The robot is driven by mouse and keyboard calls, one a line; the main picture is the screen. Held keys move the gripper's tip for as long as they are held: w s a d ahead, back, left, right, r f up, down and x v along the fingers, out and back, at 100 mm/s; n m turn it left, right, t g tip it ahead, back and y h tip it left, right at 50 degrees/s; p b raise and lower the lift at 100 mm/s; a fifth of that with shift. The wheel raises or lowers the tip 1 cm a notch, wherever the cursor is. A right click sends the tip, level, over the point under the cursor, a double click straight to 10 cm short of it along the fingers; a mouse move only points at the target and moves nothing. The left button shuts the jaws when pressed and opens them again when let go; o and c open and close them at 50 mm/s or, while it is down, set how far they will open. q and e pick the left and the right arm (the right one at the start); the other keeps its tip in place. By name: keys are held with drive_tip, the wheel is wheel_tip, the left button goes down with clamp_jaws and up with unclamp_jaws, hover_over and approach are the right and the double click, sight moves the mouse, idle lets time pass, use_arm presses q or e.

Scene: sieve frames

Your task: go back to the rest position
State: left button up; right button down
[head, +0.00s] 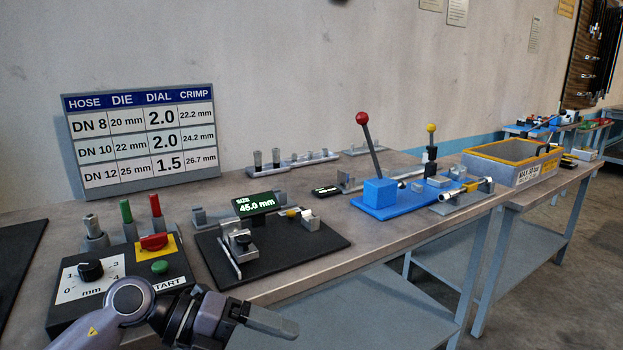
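My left gripper (288,327) is at the bottom of the head view, in front of the workbench's near edge, pointing right. Its arm comes in from the lower left, in front of the control box. Its fingers overlap from this side, so I cannot tell whether they are open or shut. I see nothing held in it. My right gripper is not in view.
Close behind my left arm stands the control box (100,309) with a dial and buttons. A black gauge mat (320,250), a blue lever press (380,205) and a yellow-rimmed bin (515,178) are on the workbenches. A hose chart (140,135) stands behind. Floor at right is clear.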

use_arm(q)
drive_tip(key=s+a+f+n+t+y+p, duration=0.1)
drive_tip(key=a+f+n+t+y, duration=0.3)
drive_tip(key=n+t, duration=0.7)
drive_tip(key=s+a+f+n+t+y+p, duration=0.15)
drive_tip(key=a+f+n+t, duration=0.4)
drive_tip(key=n, duration=0.95)
drive_tip(key=s+a+f+n+g+y, duration=0.2)
drive_tip(key=s+f+n+g, duration=0.1)
drive_tip(key=s+f, duration=0.3)
drive_tip(key=s+a+f+n+g+y, duration=0.2)
drive_tip(key=s+f+n+g+y, duration=0.1)
drive_tip(key=s+f, duration=0.3)
wheel_tip(320, 180, down, 2)
drive_tip(key=shift+s+a+f+n+p, duration=0.2)
drive_tip(key=shift+s+n+p, duration=0.1)
drive_tip(key=shift+p, duration=0.15)
